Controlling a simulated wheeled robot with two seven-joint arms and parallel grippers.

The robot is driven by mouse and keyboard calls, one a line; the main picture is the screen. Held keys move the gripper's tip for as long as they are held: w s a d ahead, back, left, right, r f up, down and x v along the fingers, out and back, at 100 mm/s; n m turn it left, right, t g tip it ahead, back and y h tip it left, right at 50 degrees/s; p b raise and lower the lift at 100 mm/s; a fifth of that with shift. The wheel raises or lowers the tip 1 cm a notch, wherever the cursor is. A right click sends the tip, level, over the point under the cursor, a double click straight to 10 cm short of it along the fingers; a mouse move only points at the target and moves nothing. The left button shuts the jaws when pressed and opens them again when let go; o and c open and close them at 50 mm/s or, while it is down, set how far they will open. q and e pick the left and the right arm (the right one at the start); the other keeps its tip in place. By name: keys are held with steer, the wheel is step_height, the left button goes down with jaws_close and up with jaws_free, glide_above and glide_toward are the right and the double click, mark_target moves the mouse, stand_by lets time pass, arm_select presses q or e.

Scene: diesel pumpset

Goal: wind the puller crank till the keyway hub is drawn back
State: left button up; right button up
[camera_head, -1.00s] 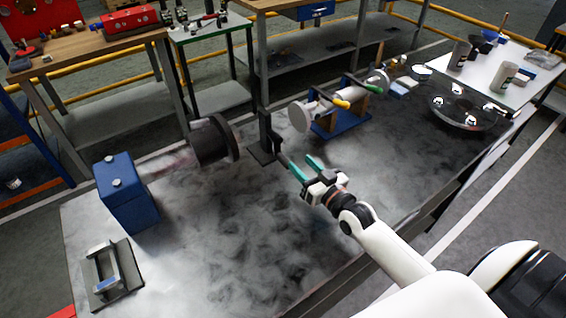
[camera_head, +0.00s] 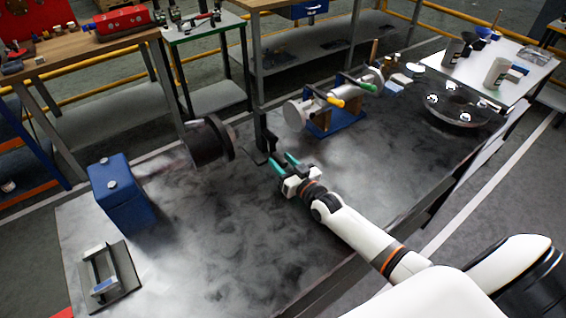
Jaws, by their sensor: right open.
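The dark round hub (camera_head: 205,144) sits toward the left of the bench, with a thin shaft running from it to a blue block (camera_head: 122,193). A thin dark bent rod, seemingly the crank (camera_head: 249,160), shows between the hub and a black upright stand (camera_head: 261,130). The keyway cannot be made out. My right gripper (camera_head: 283,161) is open, its teal fingertips right beside the foot of the stand and the rod's right end. I cannot tell whether they touch. My left gripper is not in view.
A blue cradle (camera_head: 334,124) with a pale cylinder and yellow and green handles stands behind my right gripper. A round flange (camera_head: 460,105) lies at the far right. A plate with a handle (camera_head: 104,272) lies front left. The bench's front middle is clear.

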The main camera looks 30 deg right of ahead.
jaws_close()
steer(key=shift+d+n, duration=0.15)
steer(key=shift+n, duration=0.15)
